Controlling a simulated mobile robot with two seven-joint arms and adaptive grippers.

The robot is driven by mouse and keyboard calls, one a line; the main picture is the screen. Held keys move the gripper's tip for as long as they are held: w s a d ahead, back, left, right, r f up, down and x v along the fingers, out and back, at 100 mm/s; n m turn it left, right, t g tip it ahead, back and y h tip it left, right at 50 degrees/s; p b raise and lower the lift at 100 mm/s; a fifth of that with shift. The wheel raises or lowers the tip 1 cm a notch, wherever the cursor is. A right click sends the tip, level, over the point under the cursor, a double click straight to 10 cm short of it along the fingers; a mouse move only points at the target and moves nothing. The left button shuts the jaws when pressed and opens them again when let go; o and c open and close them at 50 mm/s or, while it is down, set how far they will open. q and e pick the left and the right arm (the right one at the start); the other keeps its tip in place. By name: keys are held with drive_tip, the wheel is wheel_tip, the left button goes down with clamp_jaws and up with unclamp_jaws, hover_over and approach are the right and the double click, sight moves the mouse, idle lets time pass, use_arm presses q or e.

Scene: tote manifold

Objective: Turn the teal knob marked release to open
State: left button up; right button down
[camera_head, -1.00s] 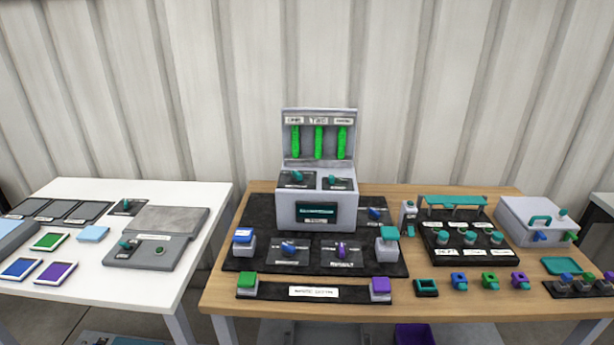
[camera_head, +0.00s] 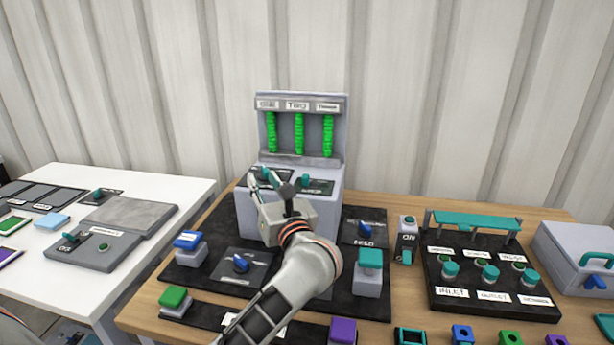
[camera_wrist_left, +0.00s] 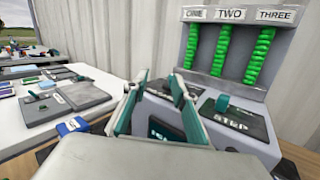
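The grey box (camera_head: 303,203) stands on the black mat on the wooden table, with two dark dial plates on its sloped top. The right plate, with a teal knob (camera_wrist_left: 222,102), reads STEP in the left wrist view. The left plate (camera_wrist_left: 160,131) is partly covered by my fingers, and only some of its letters show. Its teal knob (camera_head: 266,172) shows beside my fingertips in the head view. My left gripper (camera_head: 262,181) is open, its fingers over the left plate; I cannot tell whether they touch the knob.
A raised panel (camera_head: 299,104) with three green columns, labelled ONE, TWO and THREE, rises behind the dials. Blue knobs and coloured blocks stand on the mat. A teal-topped rack (camera_head: 474,225) is at right. A white table (camera_head: 175,194) stands at left.

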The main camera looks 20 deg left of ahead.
sight(267, 173)
use_arm(q)
drive_tip(key=shift+w+d+f+n+h, duration=0.2)
drive_tip(key=shift+w+d+f+h, duration=0.2)
drive_tip(key=shift+w, duration=0.2)
drive_tip(key=shift+w+d+f+n+h, duration=0.2)
drive_tip(key=shift+w+d+f+h, duration=0.1)
drive_tip(key=shift+w+d+f, duration=0.25)
drive_tip(key=shift+b+x, duration=0.3)
drive_tip(key=shift+x, duration=3.6)
drive_tip(key=shift+s+a, duration=0.15)
clamp_jaws()
